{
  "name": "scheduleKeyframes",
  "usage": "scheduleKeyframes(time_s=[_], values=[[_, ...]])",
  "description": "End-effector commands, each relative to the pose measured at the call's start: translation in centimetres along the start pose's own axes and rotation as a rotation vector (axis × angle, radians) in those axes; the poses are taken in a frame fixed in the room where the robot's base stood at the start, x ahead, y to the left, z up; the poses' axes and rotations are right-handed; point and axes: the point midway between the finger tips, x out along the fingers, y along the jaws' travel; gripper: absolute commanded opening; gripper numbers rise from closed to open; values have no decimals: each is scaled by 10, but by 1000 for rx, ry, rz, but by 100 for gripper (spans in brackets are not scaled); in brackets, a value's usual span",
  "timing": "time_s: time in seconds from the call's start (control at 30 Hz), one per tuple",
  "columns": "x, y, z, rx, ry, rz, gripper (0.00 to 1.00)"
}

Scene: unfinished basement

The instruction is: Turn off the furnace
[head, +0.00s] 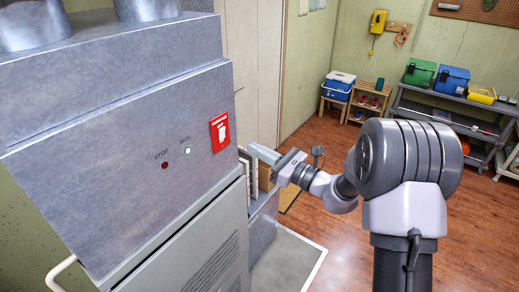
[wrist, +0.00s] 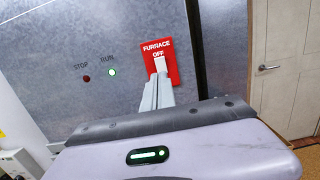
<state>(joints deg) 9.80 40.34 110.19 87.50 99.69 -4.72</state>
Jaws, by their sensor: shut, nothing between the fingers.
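The furnace (head: 120,150) is a large grey metal cabinet at the left of the head view, and its front panel (wrist: 50,60) fills much of the wrist view. A red switch plate (head: 220,131) is on the panel's right side. In the wrist view the plate (wrist: 174,45) reads "FURNACE OFF" above a white switch (wrist: 160,64). The green RUN light (wrist: 112,72) is lit, and the red STOP light (wrist: 87,78) looks dark. My gripper (head: 256,151) is shut and empty beside the furnace's right edge. In the wrist view its fingertips (wrist: 161,77) overlap the plate's lower part, just below the switch; contact cannot be told.
A pale door (wrist: 282,65) stands to the right of the furnace. A shelf with a green toolbox (head: 420,73), a blue toolbox (head: 452,79) and a yellow box (head: 481,95) stands by the back wall. A cooler (head: 338,86) sits on a wooden stand. Wooden floor is clear between.

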Motion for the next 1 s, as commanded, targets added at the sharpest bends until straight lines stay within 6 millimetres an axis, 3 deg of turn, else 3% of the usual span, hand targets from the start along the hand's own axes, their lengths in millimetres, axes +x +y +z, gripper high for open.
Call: scheduleKeyframes(time_s=[0.2,0.4,0.6,0.9,1.0], values=[[49,1,1,-2,0,4,0],[82,1,0,0,0,2,0],[94,0,0,0,0,0,0],[96,0,0,0,0,0,0],[106,1,9,-2,21,2,0]])
